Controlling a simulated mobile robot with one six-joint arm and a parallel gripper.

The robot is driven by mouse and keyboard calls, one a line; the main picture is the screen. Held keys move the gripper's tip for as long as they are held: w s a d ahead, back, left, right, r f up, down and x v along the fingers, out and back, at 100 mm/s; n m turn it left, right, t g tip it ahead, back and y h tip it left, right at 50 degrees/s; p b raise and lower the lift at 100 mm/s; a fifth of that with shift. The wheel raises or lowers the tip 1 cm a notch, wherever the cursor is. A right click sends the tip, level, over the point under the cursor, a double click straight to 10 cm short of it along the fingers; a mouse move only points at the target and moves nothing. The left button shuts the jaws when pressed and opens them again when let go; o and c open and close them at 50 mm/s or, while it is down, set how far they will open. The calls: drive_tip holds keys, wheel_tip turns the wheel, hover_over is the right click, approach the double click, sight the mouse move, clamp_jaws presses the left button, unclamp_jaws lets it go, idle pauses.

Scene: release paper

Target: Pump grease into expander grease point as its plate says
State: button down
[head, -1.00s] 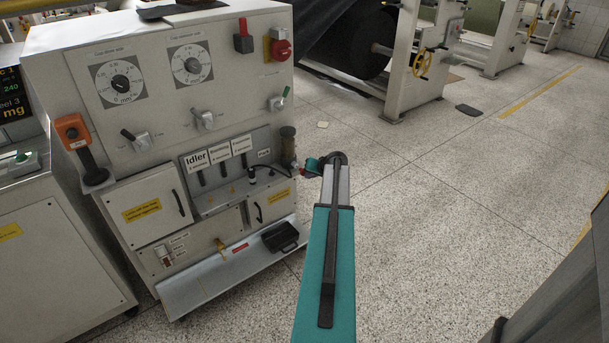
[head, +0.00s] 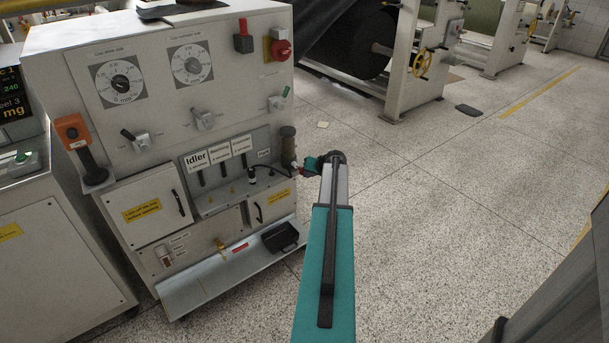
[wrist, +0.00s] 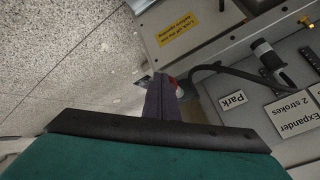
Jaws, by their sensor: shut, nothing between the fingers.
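The Expander plate (head: 241,145) is the rightmost of three plates on the cabinet; in the wrist view (wrist: 294,115) it reads "Expander 2 strokes". A black-and-white coupler (head: 252,176) on a dark hose stands below it, in line with the brass grease points (head: 232,191) to its left. I cannot tell whether it is fully seated. It also shows in the wrist view (wrist: 270,60). The dark pump cylinder (head: 288,139) is at the cabinet's right edge. My gripper (wrist: 162,88) is shut and empty beside a red part (wrist: 174,83) at the pump; contact there is unclear.
A Park label (wrist: 233,99) is beside the coupler. The hose (wrist: 213,68) loops between pump and coupler. Below are a door with a yellow notice (head: 279,197) and a black box (head: 280,237) on a low shelf. Speckled floor (head: 420,230) is open at right.

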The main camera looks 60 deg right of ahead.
drive_tip(key=shift+w+d, duration=0.25)
drive_tip(key=shift+w, duration=0.4)
idle(0.9)
drive_tip(key=shift+s+a, duration=0.1)
drive_tip(key=shift+s, duration=0.05)
drive_tip(key=shift+s+a+b, duration=0.25)
drive_tip(key=shift+s+b, duration=0.1)
drive_tip(key=shift+s, duration=0.45)
drive_tip(key=shift+s+a+b, duration=0.25)
drive_tip(key=shift+s+b, duration=0.05)
drive_tip(key=shift+s, duration=0.45)
drive_tip(key=shift+s+a+b, duration=0.2)
drive_tip(key=shift+s+a, duration=0.05)
drive_tip(key=shift+s, duration=0.55)
drive_tip(key=shift+s+a+b, duration=0.2)
drive_tip(key=shift+s+a, duration=0.1)
drive_tip(key=shift+s, duration=0.5)
drive_tip(key=shift+s+a+b, duration=0.2)
drive_tip(key=shift+s+a, duration=0.05)
drive_tip(key=shift+s, duration=0.55)
idle(1.0)
